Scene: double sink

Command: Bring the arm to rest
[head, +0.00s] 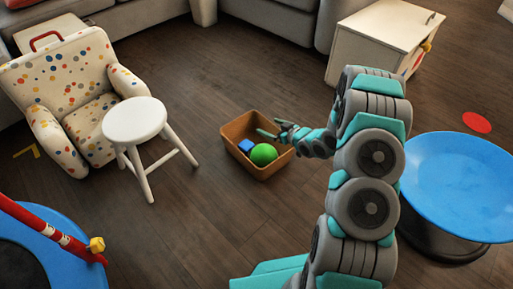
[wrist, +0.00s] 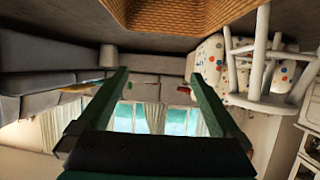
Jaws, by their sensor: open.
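My arm (head: 367,165) reaches from the bottom of the head view up and bends left. My gripper (head: 271,128) is above the right rear edge of a brown basket (head: 262,173) on the floor. In the wrist view my gripper (wrist: 158,76) shows two green fingers spread wide, with nothing between them. The basket holds a green ball (head: 263,154) and a blue block (head: 246,145). The wrist view is upside down; the basket's woven wall (wrist: 180,14) shows at its top.
A white stool (head: 134,121) and a dotted armchair (head: 62,80) stand left of the basket. A blue round table (head: 460,185) is right of my arm. A white cabinet (head: 372,50) stands behind. Bare floor lies in front of the basket.

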